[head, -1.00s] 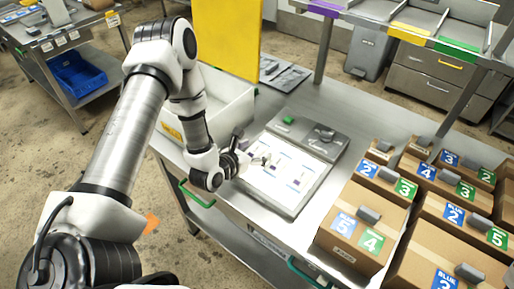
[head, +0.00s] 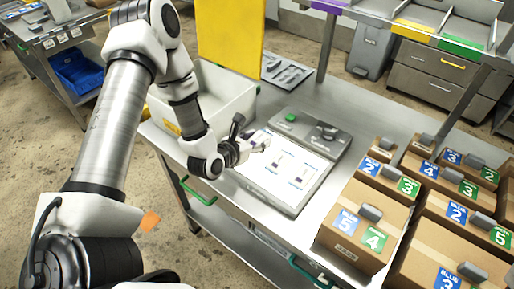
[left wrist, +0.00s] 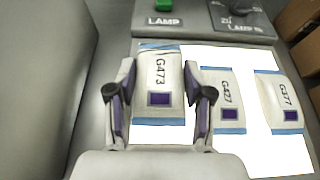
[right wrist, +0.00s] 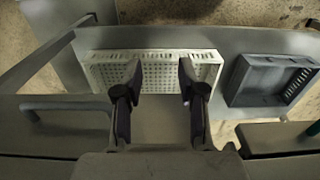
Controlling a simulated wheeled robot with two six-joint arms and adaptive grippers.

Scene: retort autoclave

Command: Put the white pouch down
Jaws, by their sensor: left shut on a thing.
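My left gripper (left wrist: 160,100) is shut on a white pouch (left wrist: 160,75) with blue edge bands, a purple square and the mark G473. In the head view the left gripper (head: 245,147) is over the far left part of the lit white panel (head: 262,187). I cannot tell whether the held pouch touches the panel. Two similar pouches, G427 (left wrist: 226,88) and G377 (left wrist: 278,92), lie on the panel to its right. My right gripper (right wrist: 158,88) shows only in its wrist view, open and empty, with a white perforated basket beyond it.
A grey control strip (head: 310,130) with a green button runs behind the panel. A white bin (head: 215,98) stands to the left, and cardboard boxes (head: 345,240) stand to the right. The white perforated basket (right wrist: 150,72) and a grey crate (right wrist: 265,82) show in the right wrist view.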

